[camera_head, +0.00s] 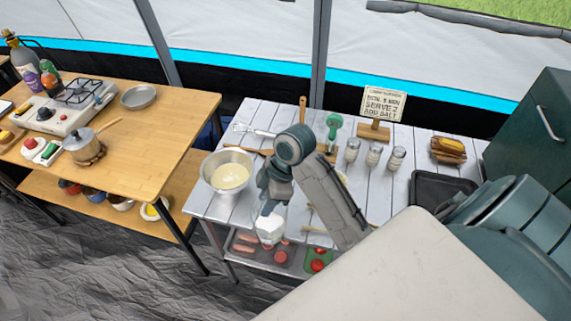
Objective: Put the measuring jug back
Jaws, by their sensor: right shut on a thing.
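The measuring jug (270,229) is a pale, see-through vessel near the front edge of the white slatted table (217,205). My right gripper (268,206) is shut on it from above. The jug looks upright, and its lower part shows in front of the table's edge. I cannot tell whether it touches the table. My right arm hides part of the tabletop behind it. My left gripper is not in view.
A metal bowl of pale batter (228,174) stands just left of the jug. Behind are a green-handled tool (333,125), several shakers (373,154), a sign (382,106) and a dark tray (440,188). A wooden table (150,110) with a stove (62,108) stands at left.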

